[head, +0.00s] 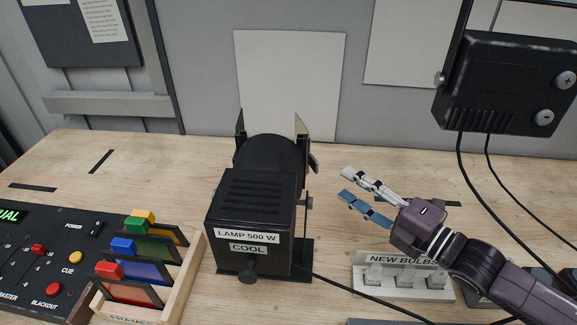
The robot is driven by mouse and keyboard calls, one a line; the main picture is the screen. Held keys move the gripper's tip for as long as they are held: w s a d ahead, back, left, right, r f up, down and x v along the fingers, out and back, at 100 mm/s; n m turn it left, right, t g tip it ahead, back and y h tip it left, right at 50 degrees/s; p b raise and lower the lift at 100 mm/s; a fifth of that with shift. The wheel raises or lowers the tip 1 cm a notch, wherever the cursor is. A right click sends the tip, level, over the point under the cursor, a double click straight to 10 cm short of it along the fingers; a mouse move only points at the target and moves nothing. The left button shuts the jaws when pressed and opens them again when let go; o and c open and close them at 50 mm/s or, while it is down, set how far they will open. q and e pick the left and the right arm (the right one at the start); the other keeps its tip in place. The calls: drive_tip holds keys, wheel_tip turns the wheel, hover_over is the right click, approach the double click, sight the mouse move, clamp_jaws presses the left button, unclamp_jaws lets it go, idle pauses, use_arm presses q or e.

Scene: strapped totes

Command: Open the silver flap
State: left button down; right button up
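A black lamp housing (252,225) labelled "LAMP 500 W" and "COOL" stands on the bench, its round front facing away from me. Two upright flaps show at its far end: a dark one (240,128) on the left and a paler, greyish one (301,138) on the right, which looks like the silver flap. It is seen nearly edge-on. My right gripper (346,184) is open and empty, right of the lamp, its fingers pointing left. A gap shows between its fingertips and the lamp. My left gripper is not in view.
A "NEW BULBS" holder (405,287) stands below my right arm. A wooden rack of coloured frames (182,283) and a control panel (50,250) are at left. A black box (505,82) with hanging cables is at upper right. Bench behind the lamp is mostly clear.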

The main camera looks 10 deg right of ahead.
sight(318, 167)
drive_tip(key=x, duration=0.2)
drive_tip(key=p+x, duration=0.1)
drive_tip(key=x, duration=0.1)
drive_tip(key=r+x, duration=0.1)
drive_tip(key=x, duration=0.1)
drive_tip(key=shift+a+p, duration=0.4)
drive_tip(key=shift+a, duration=0.1)
drive_tip(key=shift+w+a+f, duration=0.15)
drive_tip(key=shift+w+a, duration=0.25)
drive_tip(key=shift+w, duration=0.15)
clamp_jaws()
